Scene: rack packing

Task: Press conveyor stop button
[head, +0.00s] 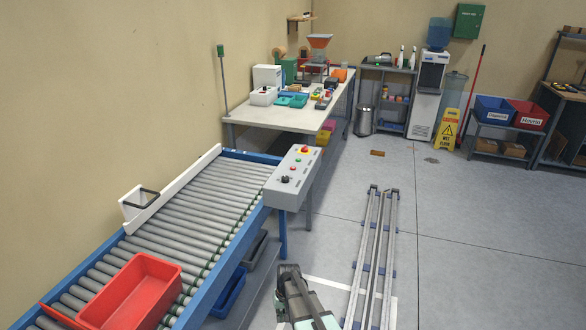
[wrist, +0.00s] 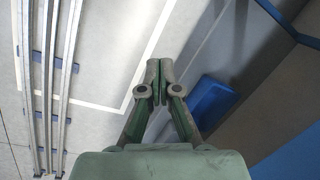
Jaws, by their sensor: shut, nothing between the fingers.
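The grey conveyor control box (head: 287,190) stands at the right edge of the roller conveyor (head: 190,215) in the head view. A red mushroom button (head: 305,149) on a yellow base sits at the far end of its top face. Smaller red and black knobs lie nearer on the same face. My gripper (wrist: 159,68) is shut and empty in the wrist view, with its fingers together above the grey floor. In the head view my arm's end shows at the bottom, in front of and below the box, apart from it. The box is not visible in the wrist view.
A red tote (head: 150,292) lies on the near rollers. A dark blue bin (head: 228,293) sits beneath the conveyor; a blue bin (wrist: 210,100) also shows right of my fingers. Floor rails (head: 373,250) run on the right. A workbench (head: 275,116) stands behind; open floor lies right.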

